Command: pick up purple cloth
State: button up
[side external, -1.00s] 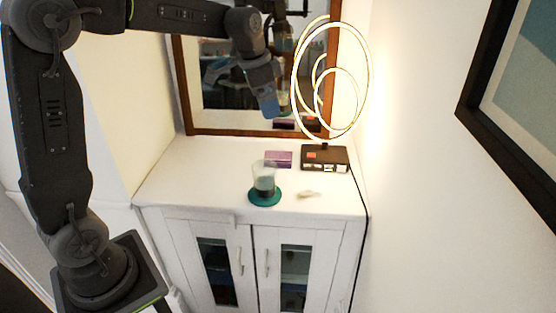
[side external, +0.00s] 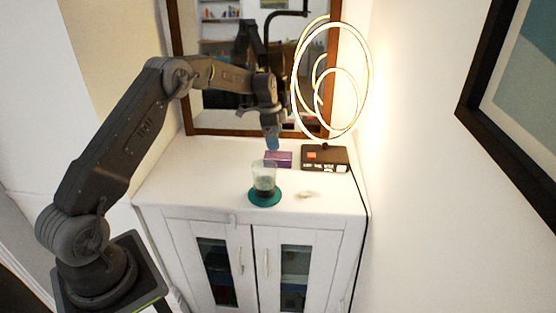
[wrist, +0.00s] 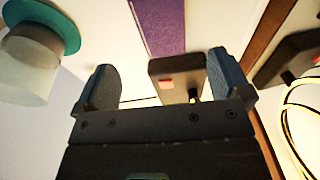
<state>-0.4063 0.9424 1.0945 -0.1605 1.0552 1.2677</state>
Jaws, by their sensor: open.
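The purple cloth (side external: 279,159) lies as a small flat rectangle on the white cabinet top, towards the back near the mirror. In the wrist view the purple cloth (wrist: 160,25) is a strip at the top middle, beyond the fingertips. My gripper (side external: 272,143) is just above the cloth's left part in the side view, pointing down. In the wrist view my gripper (wrist: 164,80) has its two blue-grey fingers spread wide, with nothing held between them. The gap between fingertips and cloth is hard to judge.
A glass (side external: 264,176) stands on a teal coaster (side external: 265,199) in front of the cloth. A dark box (side external: 325,158) and a lit ring lamp (side external: 331,85) stand to the right. A small pale item (side external: 307,195) lies front right. The mirror (side external: 222,115) backs the cabinet.

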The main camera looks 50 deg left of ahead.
aim_at(279, 155)
jog(key=f, duration=0.5)
jog(key=w+f, duration=0.1)
jog(key=f, duration=0.2)
jog(key=shift+d+f, duration=0.1)
jog(key=shift+d, duration=0.25)
jog(key=shift+c, duration=0.4)
jog(key=c, duration=1)
jog(key=shift+r, duration=0.5)
jog(key=r, duration=0.3)
jog(key=shift+s+a+r, duration=0.25)
jog(key=shift+r, duration=0.15)
jog(key=s+a+r, duration=0.6)
jog(key=s+a, duration=0.1)
jog(key=s, duration=0.1)
jog(key=shift+a+r, duration=0.15)
jog(key=shift+a, duration=0.15)
